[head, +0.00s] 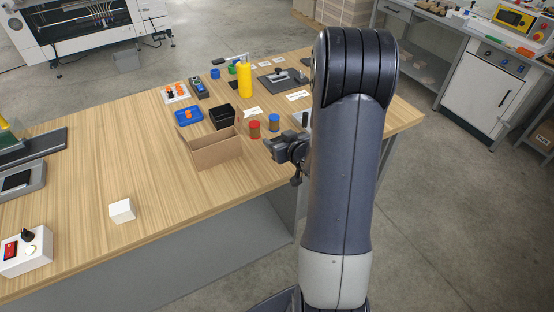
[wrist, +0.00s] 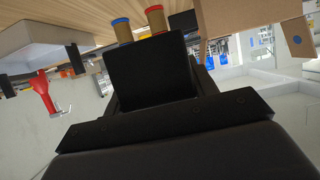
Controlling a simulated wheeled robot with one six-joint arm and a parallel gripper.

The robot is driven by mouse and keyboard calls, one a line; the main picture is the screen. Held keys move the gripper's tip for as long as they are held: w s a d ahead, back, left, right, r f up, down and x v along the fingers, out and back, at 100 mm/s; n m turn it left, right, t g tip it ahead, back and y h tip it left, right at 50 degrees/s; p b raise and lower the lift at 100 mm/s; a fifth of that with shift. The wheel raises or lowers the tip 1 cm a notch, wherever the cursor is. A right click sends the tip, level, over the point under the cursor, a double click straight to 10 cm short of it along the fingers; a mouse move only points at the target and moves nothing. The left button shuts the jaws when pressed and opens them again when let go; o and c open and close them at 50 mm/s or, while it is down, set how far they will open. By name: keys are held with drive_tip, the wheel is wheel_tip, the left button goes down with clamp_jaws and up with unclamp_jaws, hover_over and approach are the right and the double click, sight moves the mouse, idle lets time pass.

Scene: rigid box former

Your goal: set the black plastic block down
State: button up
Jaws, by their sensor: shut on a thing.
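My gripper (head: 290,148) is at the front edge of the wooden table, on the right side of the open cardboard box, in the head view. The black plastic block (wrist: 152,72) fills the space between the fingers in the wrist view, and my gripper (wrist: 155,80) is shut on it. The block cannot be told clearly from the dark gripper in the head view. My arm hides part of the table behind it. Whether the block touches anything below is not visible.
A red-lidded jar (head: 254,129) and a blue-lidded jar (head: 274,122) stand close by my gripper. The cardboard box (head: 214,152), a black bin (head: 222,117) and a yellow bottle (head: 244,80) are left of it.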

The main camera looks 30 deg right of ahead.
sight(279, 168)
drive_tip(key=shift+f+p, duration=0.35)
drive_tip(key=shift+f, duration=3.9)
drive_tip(key=shift+f+b, duration=0.2)
drive_tip(key=shift+b, duration=0.1)
drive_tip(key=o, duration=1)
drive_tip(key=shift+o, duration=0.2)
drive_tip(key=shift+r, duration=0.15)
